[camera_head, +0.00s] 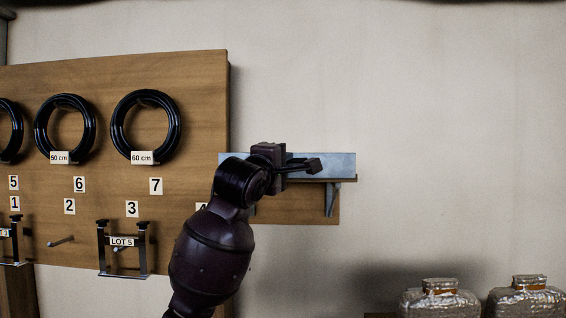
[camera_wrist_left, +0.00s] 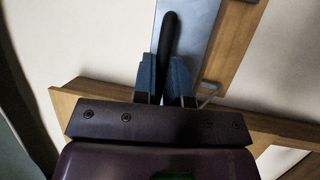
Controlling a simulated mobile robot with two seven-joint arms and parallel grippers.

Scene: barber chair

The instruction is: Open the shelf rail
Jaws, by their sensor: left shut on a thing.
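The shelf rail (camera_head: 339,165) is a grey-blue metal strip standing along the front of a small wooden wall shelf. In the left wrist view the rail (camera_wrist_left: 197,35) runs up from behind my fingers. My left gripper (camera_head: 306,166) is in front of the rail, right of its middle, and hides part of it. In the left wrist view, my left gripper (camera_wrist_left: 168,82) is shut on a slim black handle (camera_wrist_left: 169,35), which sticks out past the blue-grey fingers over the rail. How the handle joins the rail is hidden. My right gripper is not in view.
A wooden wall board (camera_head: 195,90) with black hose coils (camera_head: 145,126), number labels and LOT holders (camera_head: 122,242) is to the left. A grey bracket (camera_head: 331,199) is under the shelf. Wrapped jars (camera_head: 440,298) stand lower right. The wall right of the shelf is bare.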

